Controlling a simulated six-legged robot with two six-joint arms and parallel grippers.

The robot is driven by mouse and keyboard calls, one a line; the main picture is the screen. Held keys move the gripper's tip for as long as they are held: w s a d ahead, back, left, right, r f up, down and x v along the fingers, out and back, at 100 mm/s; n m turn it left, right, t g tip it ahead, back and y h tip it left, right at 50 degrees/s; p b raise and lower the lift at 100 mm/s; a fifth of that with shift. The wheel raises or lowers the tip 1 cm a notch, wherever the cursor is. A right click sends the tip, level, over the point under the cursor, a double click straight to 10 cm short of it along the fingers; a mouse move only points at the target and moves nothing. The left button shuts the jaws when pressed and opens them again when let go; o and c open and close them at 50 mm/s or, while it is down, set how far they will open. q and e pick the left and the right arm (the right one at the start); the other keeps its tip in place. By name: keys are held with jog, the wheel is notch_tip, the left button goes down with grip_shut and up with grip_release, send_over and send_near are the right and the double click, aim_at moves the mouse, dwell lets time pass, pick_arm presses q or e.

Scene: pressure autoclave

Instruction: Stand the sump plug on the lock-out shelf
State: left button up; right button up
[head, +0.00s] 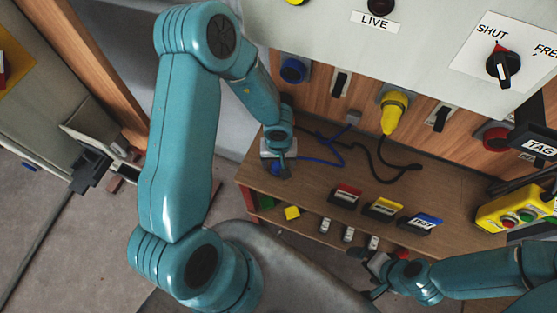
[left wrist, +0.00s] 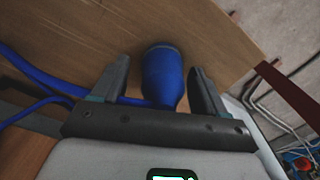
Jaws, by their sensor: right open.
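A blue plug (left wrist: 163,78) on a blue cable (left wrist: 45,82) is at the left end of the brown wooden shelf (head: 330,175); I take it to be the sump plug, though no name is readable on it. In the left wrist view it lies between the two fingers of my left gripper (left wrist: 160,68), with a gap on each side. In the head view my left gripper (head: 277,168) is low over the shelf and hides most of the plug. My right gripper (head: 368,274) is open and empty in front of the shelf.
Red (head: 346,194), yellow (head: 384,207) and blue (head: 421,221) label holders stand along the shelf front. A yellow plug (head: 395,110) sits in the panel, its black cable trailing on the shelf. A blue socket (head: 293,70) is further left. A yellow button box (head: 515,212) is at right.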

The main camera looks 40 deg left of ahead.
pick_arm(q)
jog(key=shift+s+r, duration=0.1)
jog(key=shift+r, duration=0.05)
notch_tip(320, 180, up, 11)
jog(key=p, duration=0.6)
jog(key=shift+r, duration=0.15)
jog(key=shift+r+p, duration=0.3)
jog(key=shift+r, duration=0.1)
